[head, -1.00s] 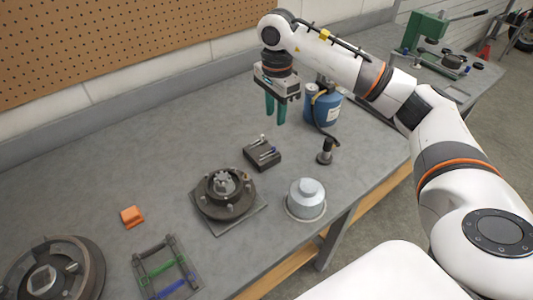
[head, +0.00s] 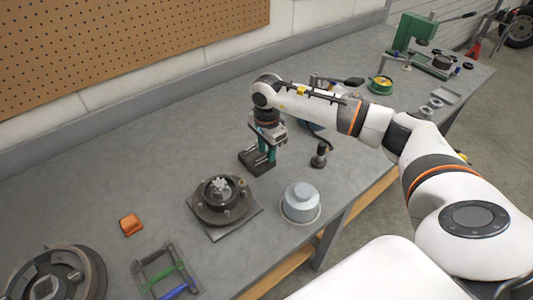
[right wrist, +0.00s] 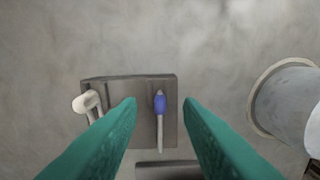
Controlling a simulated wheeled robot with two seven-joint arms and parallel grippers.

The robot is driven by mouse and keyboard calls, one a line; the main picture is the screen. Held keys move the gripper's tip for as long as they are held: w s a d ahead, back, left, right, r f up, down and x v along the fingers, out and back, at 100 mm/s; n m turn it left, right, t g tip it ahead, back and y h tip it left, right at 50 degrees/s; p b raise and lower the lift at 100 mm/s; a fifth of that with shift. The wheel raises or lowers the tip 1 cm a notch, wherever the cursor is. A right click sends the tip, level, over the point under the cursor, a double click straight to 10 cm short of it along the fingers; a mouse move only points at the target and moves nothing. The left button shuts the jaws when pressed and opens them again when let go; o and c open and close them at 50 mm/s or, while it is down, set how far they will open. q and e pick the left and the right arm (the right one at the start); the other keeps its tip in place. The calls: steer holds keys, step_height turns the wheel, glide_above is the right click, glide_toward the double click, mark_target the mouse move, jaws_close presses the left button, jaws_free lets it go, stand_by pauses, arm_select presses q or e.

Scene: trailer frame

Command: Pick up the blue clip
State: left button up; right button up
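The blue clip (right wrist: 160,104) has a blue head and a pale stem. It lies on a small dark block (right wrist: 142,120), which in the head view (head: 246,160) sits on the bench below my right gripper. My right gripper (right wrist: 160,108) is open, its two green fingers on either side of the blue clip with gaps visible. I cannot tell how far above the clip the fingertips are. In the head view the right gripper (head: 262,166) hides the clip. My left gripper is not in view.
A white clip (right wrist: 88,102) is at the block's left side, near the left finger. A grey round canister (head: 301,201), a dark flanged hub (head: 222,200) and a small black upright tool (head: 318,157) stand nearby. An orange piece (head: 131,225) and a rack (head: 166,272) lie nearer the front left.

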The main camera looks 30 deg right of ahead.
steer(key=shift+f, duration=0.2)
jaws_close()
steer(key=shift+r, duration=0.55)
step_height(320, 180, up, 13)
steer(key=shift+f, duration=0.2)
stand_by(0.3)
